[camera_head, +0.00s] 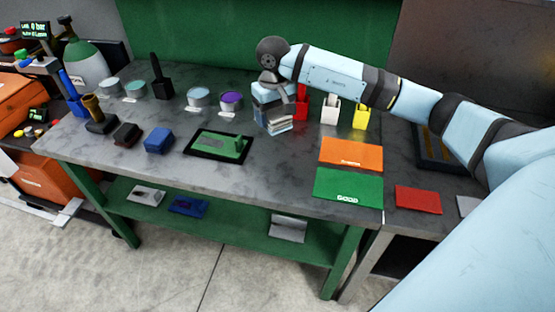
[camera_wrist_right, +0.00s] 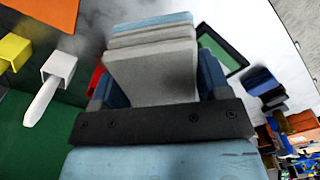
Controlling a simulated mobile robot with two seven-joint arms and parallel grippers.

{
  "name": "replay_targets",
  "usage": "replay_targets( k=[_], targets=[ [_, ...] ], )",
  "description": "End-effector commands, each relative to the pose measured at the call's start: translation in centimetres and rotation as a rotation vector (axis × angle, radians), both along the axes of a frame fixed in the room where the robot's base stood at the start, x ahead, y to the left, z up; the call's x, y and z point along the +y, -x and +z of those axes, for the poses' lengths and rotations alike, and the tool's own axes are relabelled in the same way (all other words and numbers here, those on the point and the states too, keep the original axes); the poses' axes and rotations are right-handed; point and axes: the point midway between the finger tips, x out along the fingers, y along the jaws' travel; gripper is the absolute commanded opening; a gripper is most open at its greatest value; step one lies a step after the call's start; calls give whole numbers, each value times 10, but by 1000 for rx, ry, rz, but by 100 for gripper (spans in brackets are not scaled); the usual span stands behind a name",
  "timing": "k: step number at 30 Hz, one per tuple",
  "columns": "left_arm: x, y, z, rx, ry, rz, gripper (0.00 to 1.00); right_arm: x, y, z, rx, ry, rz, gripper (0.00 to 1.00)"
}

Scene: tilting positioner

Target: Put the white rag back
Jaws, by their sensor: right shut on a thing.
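My right gripper (camera_head: 272,118) is above the back middle of the grey workbench (camera_head: 270,165), its fingers pointing down. It is shut on a pale, layered, folded block that looks like the white rag (camera_head: 279,124). In the right wrist view the rag (camera_wrist_right: 152,72) sits between the two blue fingers, grey-white with a bluish layer at its far end. Whether its underside touches the bench is unclear. My left gripper is not in view.
Red (camera_head: 302,103), white (camera_head: 330,110) and yellow (camera_head: 361,118) holders stand close right of the gripper. Purple (camera_head: 231,99) and blue-grey (camera_head: 198,97) pots stand left. A green part on a black tray (camera_head: 205,151) lies in front. Folded cloths (camera_head: 289,228) lie on the lower shelf.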

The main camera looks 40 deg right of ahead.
Motion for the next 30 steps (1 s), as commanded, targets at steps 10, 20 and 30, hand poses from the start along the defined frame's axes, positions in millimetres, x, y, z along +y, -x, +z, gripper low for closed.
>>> replay_targets(
  k=[10,20,30],
  targets=[
    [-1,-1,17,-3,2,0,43,1,1,-93,5,-2,-1,48],
    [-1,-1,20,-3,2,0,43,0,0,-129,0,-1,-1,48],
    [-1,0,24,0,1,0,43,0,0,-168,0,-1,0,48]
  ],
)
